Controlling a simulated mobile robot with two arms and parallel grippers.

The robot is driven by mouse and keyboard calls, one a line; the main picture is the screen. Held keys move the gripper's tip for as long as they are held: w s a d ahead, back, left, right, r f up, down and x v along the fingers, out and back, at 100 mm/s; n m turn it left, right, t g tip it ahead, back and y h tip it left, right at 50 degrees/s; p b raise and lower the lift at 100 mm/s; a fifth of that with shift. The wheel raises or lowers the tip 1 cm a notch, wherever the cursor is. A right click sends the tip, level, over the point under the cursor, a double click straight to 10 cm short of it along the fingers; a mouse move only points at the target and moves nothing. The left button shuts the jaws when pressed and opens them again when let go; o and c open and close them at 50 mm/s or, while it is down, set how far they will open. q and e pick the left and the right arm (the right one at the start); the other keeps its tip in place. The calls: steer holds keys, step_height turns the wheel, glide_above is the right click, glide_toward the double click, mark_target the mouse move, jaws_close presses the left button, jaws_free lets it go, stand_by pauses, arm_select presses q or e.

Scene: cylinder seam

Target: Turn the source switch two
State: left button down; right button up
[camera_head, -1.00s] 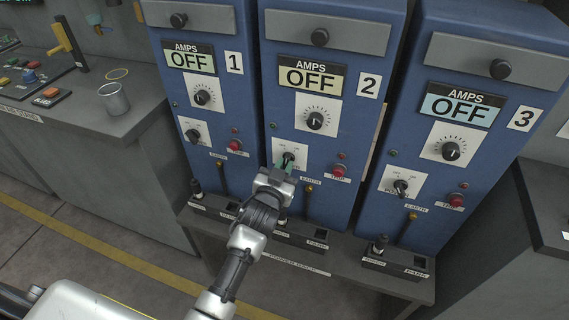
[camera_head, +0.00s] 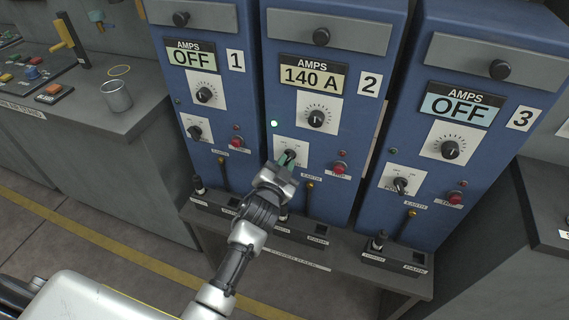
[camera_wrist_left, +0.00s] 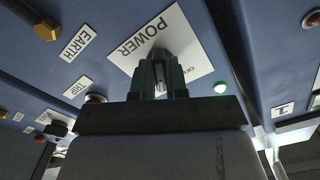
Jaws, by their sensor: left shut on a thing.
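The source two cabinet (camera_head: 276,74) is the blue middle one of three. Its display (camera_head: 308,77) reads 140 A, and a green lamp (camera_head: 274,124) on its front is lit; the lamp also shows in the left wrist view (camera_wrist_left: 220,88). The power switch sits on a white plate (camera_head: 292,146) low on the front, also in the left wrist view (camera_wrist_left: 185,32). My left gripper (camera_head: 285,161) is at this plate with its fingers shut on the switch knob; the fingers also show in the left wrist view (camera_wrist_left: 160,78) and mostly hide the knob. My right gripper is not in view.
Cabinets one (camera_head: 190,82) and three (camera_head: 462,75) stand on either side, both displays reading OFF. A red trip button (camera_head: 340,168) is just right of the switch. A grey bench with a metal cup (camera_head: 116,97) is at the left.

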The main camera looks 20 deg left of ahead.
arm_select(q)
steer(key=c, duration=1.1)
jaws_free()
steer(key=shift+c, duration=0.2)
steer(key=shift+s, duration=0.1)
steer(key=s, duration=1)
steer(key=shift+s+a, duration=0.2)
steer(key=shift+s, duration=0.15)
